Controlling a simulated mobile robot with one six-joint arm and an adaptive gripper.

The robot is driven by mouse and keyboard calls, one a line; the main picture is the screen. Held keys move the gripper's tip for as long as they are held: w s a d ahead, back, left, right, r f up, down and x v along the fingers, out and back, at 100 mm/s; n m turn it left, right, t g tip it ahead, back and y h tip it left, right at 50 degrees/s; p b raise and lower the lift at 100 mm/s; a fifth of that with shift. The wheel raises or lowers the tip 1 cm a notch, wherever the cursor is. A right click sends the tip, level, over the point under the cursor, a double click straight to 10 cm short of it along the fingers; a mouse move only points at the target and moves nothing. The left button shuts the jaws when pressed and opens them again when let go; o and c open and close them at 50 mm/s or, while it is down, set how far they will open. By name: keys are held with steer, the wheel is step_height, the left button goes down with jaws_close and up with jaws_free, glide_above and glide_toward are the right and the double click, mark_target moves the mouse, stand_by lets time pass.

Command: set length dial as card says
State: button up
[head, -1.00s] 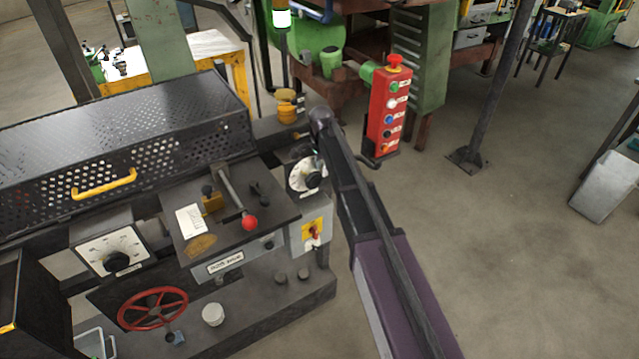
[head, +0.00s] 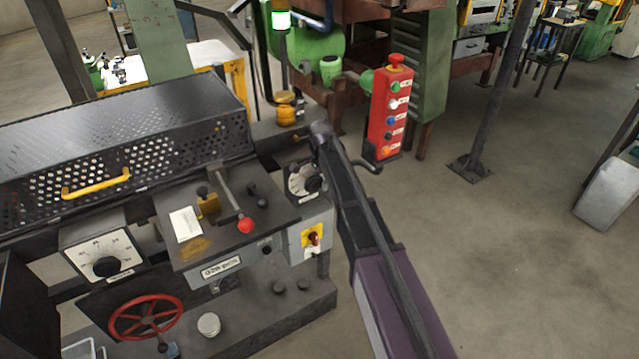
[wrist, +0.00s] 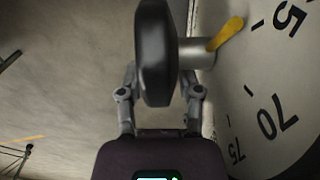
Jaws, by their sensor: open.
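A white dial with a black knob (head: 313,184) is on the right end of the machine's panel. In the wrist view the black knob (wrist: 155,55) is seen edge-on, with a yellow pointer (wrist: 226,33) behind it. The dial face (wrist: 262,85) shows 70 and 75, and a number cut off ending in 5. My gripper (wrist: 158,85) is open, with a finger on either side of the knob; contact is unclear. In the head view my arm largely hides the gripper. A white card (head: 186,224) lies on the panel; its writing is unreadable.
Another white dial (head: 103,255) is at the left, above a red handwheel (head: 146,317). A red-knobbed lever (head: 244,224) stands on the panel. A yellow switch (head: 312,236) is below the right dial. A red button box (head: 391,112) hangs just behind my arm.

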jaws_close()
steer(key=shift+a, duration=0.2)
steer(key=shift+d, duration=0.1)
steer(key=shift+d, duration=0.1)
